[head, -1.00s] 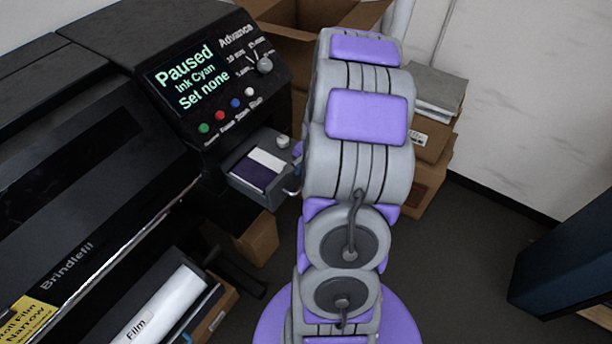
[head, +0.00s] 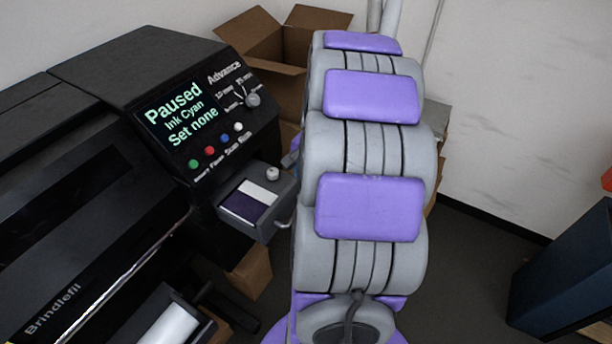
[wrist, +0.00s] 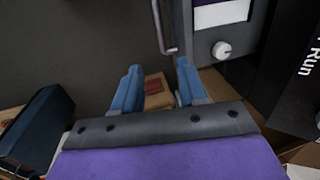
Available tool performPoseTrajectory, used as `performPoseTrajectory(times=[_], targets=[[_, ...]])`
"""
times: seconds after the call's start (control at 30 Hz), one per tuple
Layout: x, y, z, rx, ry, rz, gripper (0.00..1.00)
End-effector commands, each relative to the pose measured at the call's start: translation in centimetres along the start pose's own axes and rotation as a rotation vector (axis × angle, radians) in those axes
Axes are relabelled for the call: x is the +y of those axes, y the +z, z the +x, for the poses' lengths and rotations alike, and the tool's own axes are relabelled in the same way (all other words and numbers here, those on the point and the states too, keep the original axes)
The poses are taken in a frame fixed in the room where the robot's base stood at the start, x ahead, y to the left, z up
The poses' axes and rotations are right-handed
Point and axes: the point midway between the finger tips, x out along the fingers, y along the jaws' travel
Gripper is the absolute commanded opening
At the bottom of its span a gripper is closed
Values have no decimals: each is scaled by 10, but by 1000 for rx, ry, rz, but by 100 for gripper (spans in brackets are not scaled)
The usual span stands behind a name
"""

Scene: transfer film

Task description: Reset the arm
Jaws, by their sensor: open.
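My arm fills the middle of the head view with grey and purple links, and it hides my gripper there. In the wrist view my gripper (wrist: 155,88) shows two blue fingers spread apart with nothing held between them. Beyond the fingers, lower down, a cardboard box with a dark red patch (wrist: 155,90) shows in the gap. The printer's open drawer (head: 258,205) with its knob and handle stands just left of my arm. In the wrist view the drawer's grey front (wrist: 210,45) is close to the right finger, apart from it.
The black printer (head: 90,150) fills the left, its screen (head: 178,115) reading "Paused, Ink Cyan, Set none". An open cardboard box (head: 285,45) stands behind. A dark blue cabinet (head: 565,280) is at the right. Floor between my arm and the cabinet is free.

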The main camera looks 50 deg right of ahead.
Motion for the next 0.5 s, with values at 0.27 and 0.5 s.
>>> performPoseTrajectory(times=[0.27,0.5], targets=[[0,0,0,0,0,0,42],[-2,4,0,-1,1,-11,42]])
